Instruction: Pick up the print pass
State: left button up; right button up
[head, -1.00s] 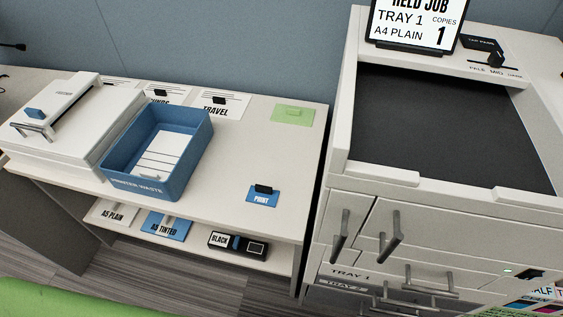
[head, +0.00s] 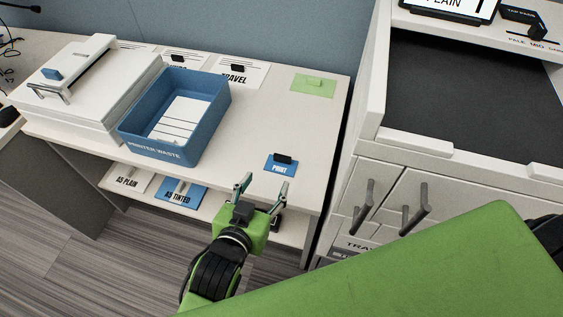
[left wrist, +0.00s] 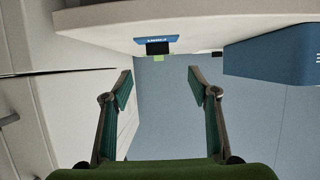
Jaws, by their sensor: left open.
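The print pass is a blue card (head: 281,168) marked PRINT with a black clip on it. It lies flat near the front right of the white table. In the left wrist view the blue card (left wrist: 172,39) shows near the top, beyond the fingers. My left gripper (head: 262,189) is open and empty, in front of the table's front edge and a little left of the card in the head view. It is apart from the card. It also shows in the left wrist view (left wrist: 160,82). My right gripper is not in view.
A blue printer waste bin (head: 142,147) holds white sheets left of the card. A green card (head: 313,85) lies behind. The white printer (head: 372,150) stands close on the right. Paper packs (head: 180,192) lie on the lower shelf. The tabletop around the card is clear.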

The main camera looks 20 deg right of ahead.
aim_at(282, 158)
pick_arm(q)
jog(key=x, duration=0.8)
jog(key=shift+s+d+r, duration=0.1)
jog(key=shift+d+r, duration=0.1)
jog(key=shift+x, duration=2.95)
jog(key=c, duration=0.9)
